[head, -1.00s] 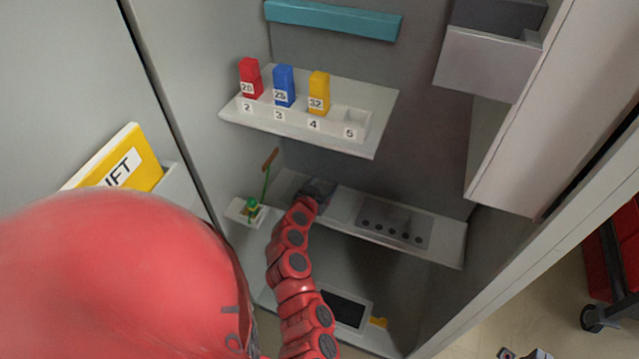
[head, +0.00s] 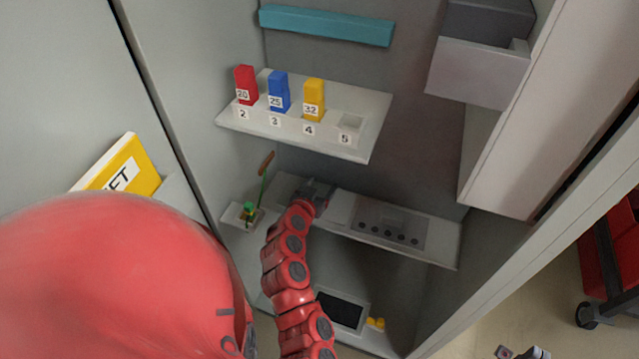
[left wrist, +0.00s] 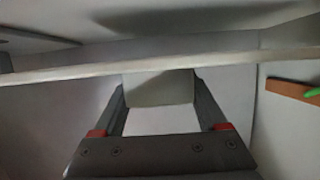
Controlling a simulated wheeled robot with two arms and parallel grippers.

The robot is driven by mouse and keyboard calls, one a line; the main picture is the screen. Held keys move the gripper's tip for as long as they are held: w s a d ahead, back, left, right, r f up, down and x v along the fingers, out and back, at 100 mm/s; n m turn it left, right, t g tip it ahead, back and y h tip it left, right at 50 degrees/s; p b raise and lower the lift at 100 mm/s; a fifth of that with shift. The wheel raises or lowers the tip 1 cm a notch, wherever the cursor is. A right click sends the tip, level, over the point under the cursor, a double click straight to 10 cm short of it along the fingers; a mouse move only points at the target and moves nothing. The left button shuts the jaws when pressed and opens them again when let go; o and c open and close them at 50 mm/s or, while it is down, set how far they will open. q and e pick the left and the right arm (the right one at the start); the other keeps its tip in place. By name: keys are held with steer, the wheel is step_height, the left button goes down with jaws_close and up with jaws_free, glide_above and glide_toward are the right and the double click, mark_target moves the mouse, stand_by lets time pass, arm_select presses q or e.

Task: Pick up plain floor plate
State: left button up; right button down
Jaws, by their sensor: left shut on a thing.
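My left arm reaches up to the lower shelf in the head view, and my left gripper (head: 318,190) is at the left part of that shelf. In the left wrist view my left gripper (left wrist: 160,100) has its two fingers on either side of a plain pale grey piece (left wrist: 160,88), which I take to be the plain floor plate. The fingers are shut on it. A pale shelf edge crosses just above it in that view. In the head view the plate cannot be told apart at the gripper. My right gripper (head: 522,353) shows only partly at the bottom edge; its opening is unclear.
The lower shelf (head: 442,253) carries a grey panel with round holes (head: 388,225). The upper shelf (head: 365,150) holds red (head: 246,84), blue (head: 279,90) and yellow (head: 313,97) numbered blocks; slot 5 is empty.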

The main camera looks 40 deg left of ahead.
arm_select(q)
steer(key=s+d+r+p, duration=0.1)
steer(key=s+d+p, duration=0.1)
steer(key=s+d, duration=0.7)
steer(key=shift+s+r, duration=0.25)
steer(key=shift+s, duration=0.45)
steer(key=shift+w, duration=0.1)
